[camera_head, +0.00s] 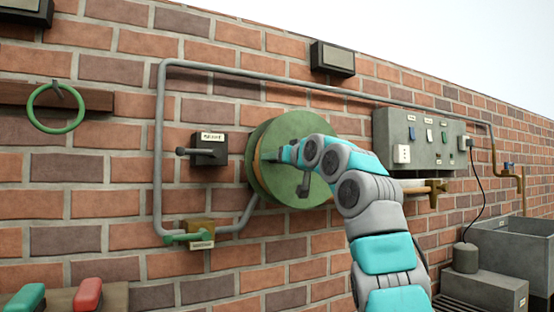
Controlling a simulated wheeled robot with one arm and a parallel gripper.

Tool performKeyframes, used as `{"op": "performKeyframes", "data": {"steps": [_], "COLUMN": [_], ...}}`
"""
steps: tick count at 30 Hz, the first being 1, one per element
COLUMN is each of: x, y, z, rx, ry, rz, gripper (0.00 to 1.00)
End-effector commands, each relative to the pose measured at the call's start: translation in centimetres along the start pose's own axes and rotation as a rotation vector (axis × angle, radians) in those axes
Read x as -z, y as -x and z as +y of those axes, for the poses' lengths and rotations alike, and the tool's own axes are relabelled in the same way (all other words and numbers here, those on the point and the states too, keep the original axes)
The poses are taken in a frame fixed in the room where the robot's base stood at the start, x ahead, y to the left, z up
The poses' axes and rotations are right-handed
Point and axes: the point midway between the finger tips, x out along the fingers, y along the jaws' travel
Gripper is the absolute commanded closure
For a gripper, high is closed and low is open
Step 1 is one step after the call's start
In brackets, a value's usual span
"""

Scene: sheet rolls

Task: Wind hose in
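A round green reel (262,140) is mounted on the brick wall near the middle of the head view. A thin orange-brown strip shows near its left rim; I cannot tell whether it is hose. My gripper (270,160) is at the front face of the reel, left of its middle. My teal and grey arm crosses in front and covers the reel's right part. A small grey-green peg (303,186) stands out from the reel just below my wrist. The fingertips are too small and partly hidden to show whether they grip anything.
A grey pipe (158,140) runs around the reel. A black lever box (209,150) and a green-handled valve (195,234) are to the left. A switch panel (430,160), brass pipe (420,189) and grey basin (510,240) are at the right. A green ring (33,108) hangs far left.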

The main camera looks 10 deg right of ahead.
Motion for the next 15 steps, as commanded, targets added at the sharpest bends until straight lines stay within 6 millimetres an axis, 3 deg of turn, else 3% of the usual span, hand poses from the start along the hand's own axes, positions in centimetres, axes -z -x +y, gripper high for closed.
{"op": "performKeyframes", "data": {"steps": [2,15], "x": [-0.01,-0.02], "y": [0.0,0.0], "z": [0.0,0.01], "rx": [0.0,0.0], "ry": [0.0,0.0], "rz": [0.0,0.0], "gripper": [0.49,0.98]}}
